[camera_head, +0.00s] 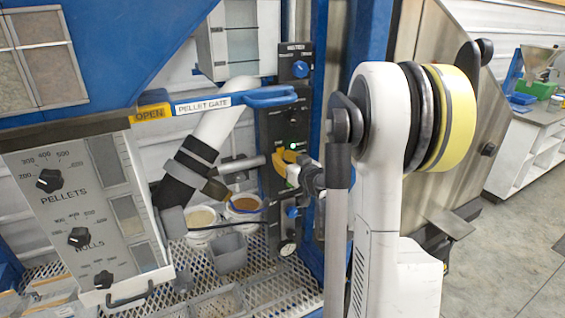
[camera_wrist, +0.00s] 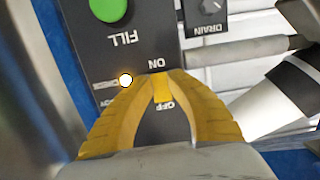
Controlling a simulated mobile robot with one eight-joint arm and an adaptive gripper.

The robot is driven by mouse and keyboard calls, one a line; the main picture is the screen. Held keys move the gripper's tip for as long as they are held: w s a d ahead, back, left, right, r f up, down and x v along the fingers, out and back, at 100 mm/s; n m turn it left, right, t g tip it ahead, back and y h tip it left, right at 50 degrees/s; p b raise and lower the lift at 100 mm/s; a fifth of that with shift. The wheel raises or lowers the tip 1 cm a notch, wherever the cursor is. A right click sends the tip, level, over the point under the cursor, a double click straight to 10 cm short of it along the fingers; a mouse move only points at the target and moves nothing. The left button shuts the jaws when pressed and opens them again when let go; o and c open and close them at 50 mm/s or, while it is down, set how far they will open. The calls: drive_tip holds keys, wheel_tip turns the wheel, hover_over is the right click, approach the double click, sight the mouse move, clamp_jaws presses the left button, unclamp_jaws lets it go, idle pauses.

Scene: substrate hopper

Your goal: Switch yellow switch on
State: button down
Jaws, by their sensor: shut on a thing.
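The yellow switch (camera_wrist: 162,90) is on a dark control panel (camera_wrist: 150,52), between the words ON and OFF, which appear upside down in the wrist view. My gripper (camera_wrist: 163,76) has its two yellow fingers shut on the switch, one on each side. A small round light (camera_wrist: 125,80) glows white beside the left finger. The fingers hide part of the panel, and I cannot tell which way the switch is set. In the head view my gripper (camera_head: 283,160) is at the panel (camera_head: 272,125), where its fingers hide the switch.
A green FILL button (camera_wrist: 108,8) and a DRAIN knob (camera_wrist: 208,6) are near the switch. A blue PELLET GATE handle (camera_head: 270,97) juts out above my gripper in the head view. Buckets (camera_head: 200,217) and a grey bin (camera_head: 230,254) stand on a mesh shelf below.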

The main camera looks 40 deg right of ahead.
drive_tip(key=c, duration=1.2)
unclamp_jaws()
drive_tip(key=shift+w, duration=0.15)
drive_tip(key=v, duration=1.2)
drive_tip(key=shift+r, duration=0.1)
